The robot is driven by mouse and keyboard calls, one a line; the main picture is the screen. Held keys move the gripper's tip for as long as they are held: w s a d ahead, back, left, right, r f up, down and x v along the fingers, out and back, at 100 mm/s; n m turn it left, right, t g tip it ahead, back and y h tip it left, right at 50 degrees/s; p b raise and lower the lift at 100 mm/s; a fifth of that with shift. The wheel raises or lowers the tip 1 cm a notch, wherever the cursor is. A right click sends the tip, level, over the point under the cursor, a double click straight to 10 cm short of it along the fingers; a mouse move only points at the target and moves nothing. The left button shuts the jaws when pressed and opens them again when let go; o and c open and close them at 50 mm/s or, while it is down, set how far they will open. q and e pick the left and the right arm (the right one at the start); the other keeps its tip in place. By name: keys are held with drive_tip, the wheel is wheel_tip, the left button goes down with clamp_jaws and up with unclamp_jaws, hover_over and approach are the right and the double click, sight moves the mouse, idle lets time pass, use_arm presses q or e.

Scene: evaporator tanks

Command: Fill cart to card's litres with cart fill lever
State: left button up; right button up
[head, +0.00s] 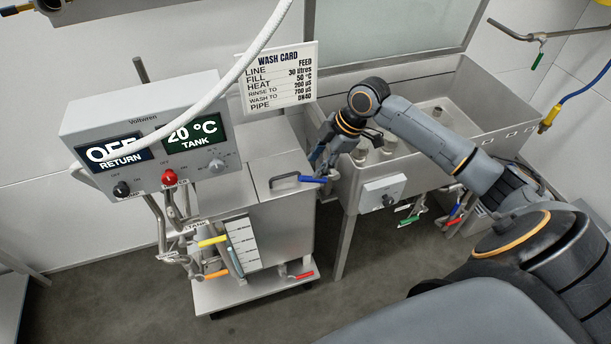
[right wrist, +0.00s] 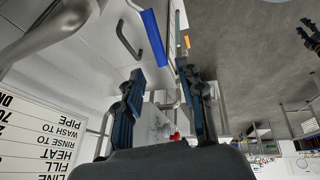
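The cart (head: 280,220) is a grey metal tank on a low wheeled base. A blue-handled lever (head: 307,179) sticks out at its top, beside a dark lid handle (head: 284,180); the blue handle also shows in the right wrist view (right wrist: 153,38). A white scale strip (head: 243,245) is on the cart's front; its level is too small to read. The wash card (head: 278,78) shows 30 litres; a hose covers part of its left side. My right gripper (head: 319,160) is just above the blue handle, apart from it; its fingers (right wrist: 165,90) are spread and empty.
A control box (head: 145,135) reads OFF return and 20 °C tank. Yellow (head: 212,241), orange (head: 217,274) and red (head: 301,276) handles sit lower on the cart. A sink (head: 440,130) with a knob box (head: 383,192) stands right of the cart. A pale hose (head: 235,70) crosses in front.

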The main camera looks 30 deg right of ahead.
sight(307, 177)
drive_tip(key=p+x, duration=0.1)
drive_tip(key=x, duration=0.7)
drive_tip(key=shift+c, duration=0.4)
clamp_jaws()
